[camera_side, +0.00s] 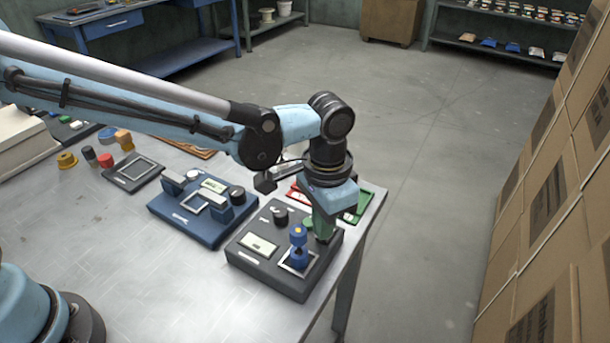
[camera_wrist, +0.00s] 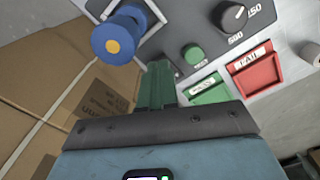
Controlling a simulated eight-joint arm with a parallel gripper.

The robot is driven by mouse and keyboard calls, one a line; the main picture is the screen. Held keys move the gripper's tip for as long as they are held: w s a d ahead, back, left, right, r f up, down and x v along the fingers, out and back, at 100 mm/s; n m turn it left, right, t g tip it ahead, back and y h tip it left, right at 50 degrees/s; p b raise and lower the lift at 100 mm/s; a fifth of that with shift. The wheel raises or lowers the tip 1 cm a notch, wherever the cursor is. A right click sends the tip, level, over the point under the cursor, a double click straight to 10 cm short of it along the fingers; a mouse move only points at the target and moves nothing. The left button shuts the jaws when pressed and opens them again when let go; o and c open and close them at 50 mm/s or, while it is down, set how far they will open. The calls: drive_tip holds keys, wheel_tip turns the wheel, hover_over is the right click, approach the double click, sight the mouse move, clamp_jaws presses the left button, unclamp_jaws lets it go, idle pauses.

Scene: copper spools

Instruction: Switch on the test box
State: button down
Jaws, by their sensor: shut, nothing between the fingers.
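The test box (camera_side: 285,260) is a dark grey box at the right front of the table. Its top carries a pale display (camera_side: 258,246), a black knob (camera_side: 281,216), a green round button (camera_side: 308,222) and a blue spool (camera_side: 298,245) on a square-framed spot. In the wrist view the button (camera_wrist: 193,54), the dial knob (camera_wrist: 233,17) and the spool (camera_wrist: 118,36) show. My gripper (camera_side: 323,236) points down at the box's right edge, beside the button and spool. Its green fingers (camera_wrist: 157,82) are closed together and empty. They hide part of the box; I cannot tell whether they touch it.
A green tray (camera_wrist: 208,91) and a red tray (camera_wrist: 258,72) lie behind the test box. A blue device (camera_side: 205,210) stands to its left. Loose spools (camera_side: 105,159) are farther left. Stacked cartons (camera_side: 555,200) stand right, beyond the table edge.

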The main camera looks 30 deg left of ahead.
drive_tip(key=shift+f, duration=0.65)
idle(0.3)
drive_tip(key=shift+r, duration=3.5)
drive_tip(key=shift+a, duration=0.1)
drive_tip(key=s+a+r+n+t+h, duration=0.1)
drive_tip(key=a+r, duration=0.1)
drive_tip(key=a, duration=0.4)
drive_tip(key=s+a+r+n+t, duration=0.1)
drive_tip(key=a+r+n+t, duration=0.1)
drive_tip(key=a, duration=0.5)
drive_tip(key=s+a+f+n+t+y, duration=0.1)
drive_tip(key=s+a+n+t, duration=0.2)
drive_tip(key=a, duration=0.9)
drive_tip(key=s+t, duration=0.1)
drive_tip(key=s, duration=0.2)
drive_tip(key=shift+f, duration=0.4)
drive_tip(key=c, duration=1.8)
unclamp_jaws()
drive_tip(key=shift+s, duration=0.1)
drive_tip(key=shift+c, duration=0.2)
